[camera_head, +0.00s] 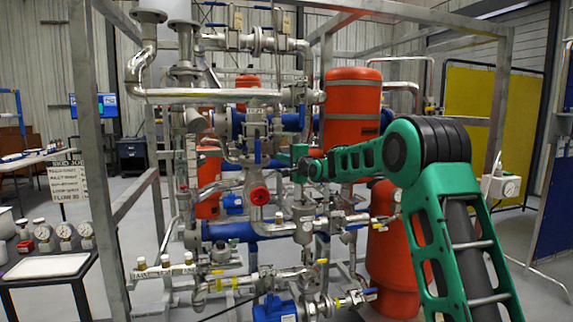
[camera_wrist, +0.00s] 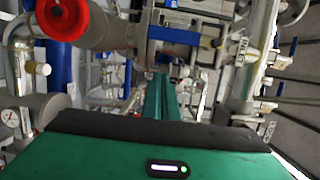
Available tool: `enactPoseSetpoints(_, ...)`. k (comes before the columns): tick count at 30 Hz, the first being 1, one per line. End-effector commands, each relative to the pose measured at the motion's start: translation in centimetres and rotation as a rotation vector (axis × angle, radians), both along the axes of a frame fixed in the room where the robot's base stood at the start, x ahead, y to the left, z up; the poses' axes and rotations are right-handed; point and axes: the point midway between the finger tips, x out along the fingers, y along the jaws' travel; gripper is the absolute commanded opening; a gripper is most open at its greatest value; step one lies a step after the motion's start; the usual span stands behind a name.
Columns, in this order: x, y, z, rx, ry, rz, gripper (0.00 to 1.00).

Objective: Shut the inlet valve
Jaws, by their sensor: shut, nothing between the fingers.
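In the wrist view a blue lever (camera_wrist: 173,35) lies across, above the fingers. My gripper's green fingers (camera_wrist: 160,85) are together and empty, pointing into the piping. Whether they touch anything is unclear.
Grey frame posts (camera_head: 90,150) stand around the skid. Orange tanks (camera_head: 351,108) are close to my arm, and a blue horizontal vessel (camera_head: 230,231) lies below. A table with gauges (camera_head: 65,232) is at left. Pipes crowd the gripper; open floor lies at right.

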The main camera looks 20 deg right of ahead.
Motion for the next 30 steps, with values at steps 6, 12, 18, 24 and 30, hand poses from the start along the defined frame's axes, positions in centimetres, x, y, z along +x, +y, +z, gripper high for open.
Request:
enactPoseSetpoints(6,3.5,1.0,-0.1,0.000,0.000,0.002,0.00)
enactPoseSetpoints(12,3.4,3.7,0.0,0.000,0.001,0.001,0.00)
enactPoseSetpoints(18,3.4,4.8,0.0,0.000,0.001,0.000,0.00)
enactPoseSetpoints(24,3.4,4.9,0.0,0.000,0.000,-0.001,0.00)
enactPoseSetpoints(30,3.4,4.5,0.0,0.003,0.001,0.000,0.00)
